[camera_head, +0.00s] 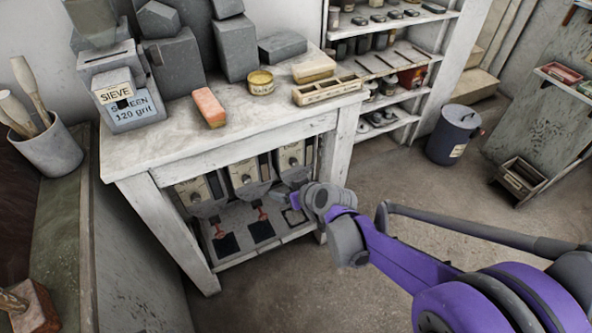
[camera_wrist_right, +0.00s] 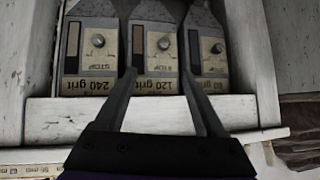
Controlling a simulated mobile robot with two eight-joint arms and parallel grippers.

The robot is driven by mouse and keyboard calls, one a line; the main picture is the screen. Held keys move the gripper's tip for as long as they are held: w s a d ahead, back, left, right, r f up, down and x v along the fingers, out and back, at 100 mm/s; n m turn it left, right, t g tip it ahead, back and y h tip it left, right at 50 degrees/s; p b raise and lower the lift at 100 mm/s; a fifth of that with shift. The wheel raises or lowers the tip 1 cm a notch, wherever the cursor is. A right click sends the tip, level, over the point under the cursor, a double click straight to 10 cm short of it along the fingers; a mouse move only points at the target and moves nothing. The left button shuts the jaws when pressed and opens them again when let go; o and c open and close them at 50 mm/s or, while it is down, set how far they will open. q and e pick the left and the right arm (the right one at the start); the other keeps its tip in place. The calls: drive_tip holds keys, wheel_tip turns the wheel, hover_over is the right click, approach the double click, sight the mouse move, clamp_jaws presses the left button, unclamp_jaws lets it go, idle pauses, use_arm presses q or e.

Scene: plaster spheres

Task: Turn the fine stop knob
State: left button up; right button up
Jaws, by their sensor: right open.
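Three hoppers hang side by side under the bench, each with a cream plate marked STOP and a round grey knob. In the right wrist view they appear upside down. The 240 grit hopper's knob (camera_wrist_right: 98,41) is at left, the 120 grit knob (camera_wrist_right: 164,43) in the middle, and a third knob (camera_wrist_right: 217,48) at right. The right-hand hopper (camera_head: 292,158) in the head view appears to be the 240 grit one. My right gripper (camera_head: 284,197) is open in front of the hoppers; its empty fingers (camera_wrist_right: 159,74) point at the middle one. My left gripper is out of view.
The bench (camera_head: 155,160) has a front rail above the hoppers and thick legs at both sides. A lidded bin (camera_head: 452,135) stands right; the floor between is clear.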

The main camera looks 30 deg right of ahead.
drive_tip(key=w+d+f+t+h+b, duration=0.1)
drive_tip(key=w+d+f+t+b, duration=0.1)
drive_tip(key=w+d+f, duration=0.45)
drive_tip(key=m+t+h+b, duration=0.1)
drive_tip(key=t, duration=0.1)
approach(296, 164)
drive_tip(key=b+x, duration=0.1)
drive_tip(key=x, duration=0.8)
drive_tip(key=shift+w+a, duration=0.15)
drive_tip(key=shift+w, duration=0.05)
clamp_jaws()
